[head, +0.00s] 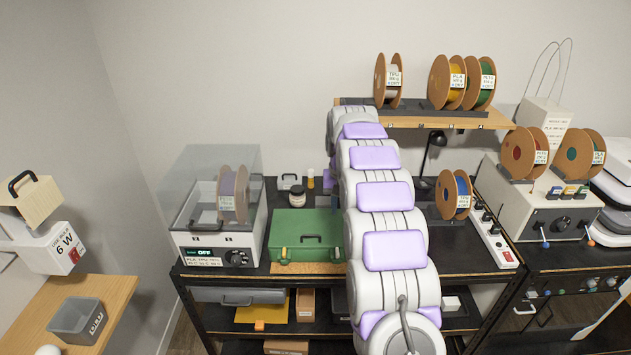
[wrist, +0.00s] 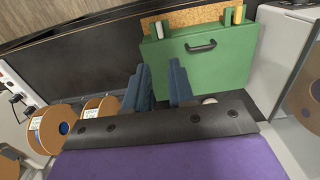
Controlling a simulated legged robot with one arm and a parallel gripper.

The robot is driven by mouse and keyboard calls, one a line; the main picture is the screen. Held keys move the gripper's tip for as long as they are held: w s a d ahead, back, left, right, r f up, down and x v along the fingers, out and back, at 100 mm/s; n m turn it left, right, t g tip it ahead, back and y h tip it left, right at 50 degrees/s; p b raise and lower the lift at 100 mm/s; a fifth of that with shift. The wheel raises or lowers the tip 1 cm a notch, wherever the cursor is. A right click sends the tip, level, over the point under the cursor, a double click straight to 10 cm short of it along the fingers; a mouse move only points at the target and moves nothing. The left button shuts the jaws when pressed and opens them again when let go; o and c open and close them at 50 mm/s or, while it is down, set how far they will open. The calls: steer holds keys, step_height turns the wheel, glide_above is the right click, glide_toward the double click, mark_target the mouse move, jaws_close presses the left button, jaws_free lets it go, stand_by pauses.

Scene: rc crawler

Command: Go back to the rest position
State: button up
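My arm stretches out over the middle of the black workbench (head: 330,262) in the head view, and it hides my gripper there. In the wrist view my gripper (wrist: 159,82) shows two blue fingers with a clear gap between them, and nothing is held. The green case (head: 297,237) stands on the bench just left of my arm. In the wrist view the green case (wrist: 215,60) lies beyond and to the right of the fingers, apart from them as far as I can tell.
A clear-lidded dryer box (head: 215,232) with a spool stands left of the case. A wooden shelf (head: 425,120) with several spools hangs above the bench, close to my arm. A spool (head: 453,195) and a power strip (head: 494,240) sit to the right.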

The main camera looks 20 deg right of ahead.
steer(key=s+a+r+n+b, duration=0.15)
steer(key=s+a+r, duration=0.25)
steer(key=s+a, duration=0.5)
steer(key=s+a+f+b, duration=0.1)
steer(key=s+a+f, duration=0.1)
steer(key=s, duration=1.1)
steer(key=s+a+f+n+g+b, duration=0.1)
steer(key=s+a+f+b, duration=0.1)
steer(key=s, duration=1.1)
steer(key=s+a+f+n+b, duration=0.1)
steer(key=s+a+f, duration=0.1)
steer(key=s, duration=1.1)
steer(key=shift+a+f+g+b, duration=0.15)
steer(key=shift+f+g+b, duration=0.15)
steer(key=shift+g, duration=0.1)
